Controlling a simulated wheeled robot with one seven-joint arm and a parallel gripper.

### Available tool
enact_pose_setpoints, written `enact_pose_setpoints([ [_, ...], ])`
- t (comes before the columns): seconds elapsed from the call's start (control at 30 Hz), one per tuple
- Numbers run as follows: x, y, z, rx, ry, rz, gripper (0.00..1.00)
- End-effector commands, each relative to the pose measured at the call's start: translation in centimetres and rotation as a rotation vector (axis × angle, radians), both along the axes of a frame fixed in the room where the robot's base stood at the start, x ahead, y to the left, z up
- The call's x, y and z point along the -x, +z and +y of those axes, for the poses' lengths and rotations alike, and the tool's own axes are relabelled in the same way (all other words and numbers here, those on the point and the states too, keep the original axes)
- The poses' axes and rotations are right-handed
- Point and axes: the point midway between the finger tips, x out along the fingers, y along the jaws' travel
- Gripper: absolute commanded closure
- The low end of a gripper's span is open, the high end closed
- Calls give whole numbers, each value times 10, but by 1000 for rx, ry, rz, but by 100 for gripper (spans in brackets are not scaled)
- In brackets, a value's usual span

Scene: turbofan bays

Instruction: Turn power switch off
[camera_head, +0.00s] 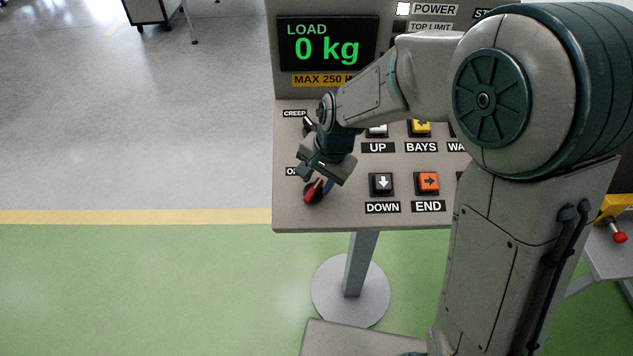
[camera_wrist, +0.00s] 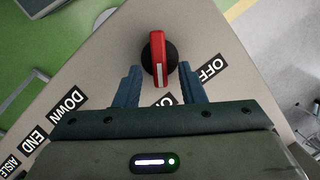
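The power switch is a red rotary knob with a black base at the lower left corner of the grey control panel (camera_head: 350,215). In the head view the red knob (camera_head: 313,190) shows just below my gripper (camera_head: 315,179). In the wrist view the knob (camera_wrist: 158,60) lies between the two blue fingertips of my gripper (camera_wrist: 160,75), with a gap on each side. My gripper is open. The knob's white mark points toward a partly hidden label starting with O (camera_wrist: 168,100). The OFF label (camera_wrist: 208,70) is to the right, beside a finger.
The UP (camera_head: 377,130), DOWN (camera_head: 382,184) and END (camera_head: 427,182) buttons sit right of my gripper. A CREEP switch (camera_head: 307,124) is above it. The display (camera_head: 328,43) reads 0 kg. A POWER lamp (camera_head: 403,8) looks white.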

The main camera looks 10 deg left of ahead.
Motion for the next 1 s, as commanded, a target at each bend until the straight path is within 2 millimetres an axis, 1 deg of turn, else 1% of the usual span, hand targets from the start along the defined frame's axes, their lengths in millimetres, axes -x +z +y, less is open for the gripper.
enact_pose_setpoints([
  [0.03,0,-7,2,2,1,4,64],
  [0.1,-1,-14,3,1,0,2,64],
  [0.2,-2,-21,5,1,0,1,64],
  [0.33,-2,-25,6,0,1,-1,64],
  [0.57,-2,-25,6,-1,0,-1,64],
  [0.67,-2,-25,6,0,0,-1,89],
  [0.7,-2,-25,6,-1,0,-1,100],
  [1.0,-2,-25,6,5,12,-1,100],
])
